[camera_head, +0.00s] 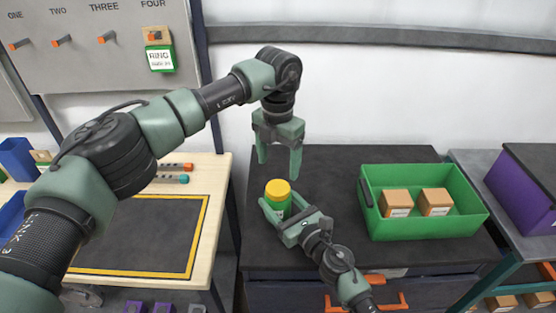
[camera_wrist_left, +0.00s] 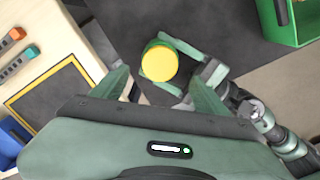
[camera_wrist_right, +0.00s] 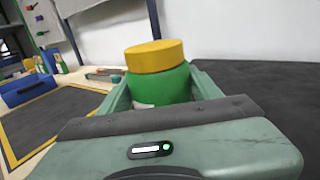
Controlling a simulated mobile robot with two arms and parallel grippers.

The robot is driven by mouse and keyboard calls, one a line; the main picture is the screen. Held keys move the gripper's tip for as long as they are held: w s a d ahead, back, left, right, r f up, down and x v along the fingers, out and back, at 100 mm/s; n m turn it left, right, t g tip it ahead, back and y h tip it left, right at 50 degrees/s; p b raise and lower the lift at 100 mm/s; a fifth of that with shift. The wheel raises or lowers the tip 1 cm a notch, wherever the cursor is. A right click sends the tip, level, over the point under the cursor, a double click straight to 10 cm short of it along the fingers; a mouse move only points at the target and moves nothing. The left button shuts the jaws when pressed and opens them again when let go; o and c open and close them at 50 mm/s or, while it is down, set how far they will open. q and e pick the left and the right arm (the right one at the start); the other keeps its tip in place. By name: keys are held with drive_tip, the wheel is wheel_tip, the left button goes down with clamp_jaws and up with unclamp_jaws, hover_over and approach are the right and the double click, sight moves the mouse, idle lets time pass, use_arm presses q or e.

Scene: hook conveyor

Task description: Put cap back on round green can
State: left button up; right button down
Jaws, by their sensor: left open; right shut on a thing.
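The round green can (camera_head: 279,206) stands upright over the dark tabletop, with a yellow cap (camera_head: 278,187) sitting on its top. My right gripper (camera_head: 284,212) is shut around the can's body; the right wrist view shows the green can (camera_wrist_right: 165,88) between its fingers and the yellow cap (camera_wrist_right: 155,56) on top, with no clear gap. My left gripper (camera_head: 279,165) is open and empty, pointing down just above the cap. The left wrist view shows the cap (camera_wrist_left: 160,62) from above, between and beyond the fingers. Whether the can's base touches the table is hidden.
A green crate (camera_head: 425,225) with two small cardboard boxes (camera_head: 416,202) stands to the right on the dark table (camera_head: 350,165). A wooden bench (camera_head: 215,190) with a yellow-edged mat is at left. A pegboard (camera_head: 90,60) with hooks hangs behind. A purple bin (camera_head: 520,190) is far right.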

sight(278, 187)
use_arm(q)
drive_tip(key=n, duration=0.3)
drive_tip(key=shift+r, duration=0.1)
drive_tip(key=shift+f, duration=4.05)
drive_tip(key=c, duration=1.4)
drive_tip(key=shift+m, duration=0.9)
drive_tip(key=shift+c, duration=0.2)
drive_tip(key=o, duration=1.5)
drive_tip(key=shift+o, duration=0.2)
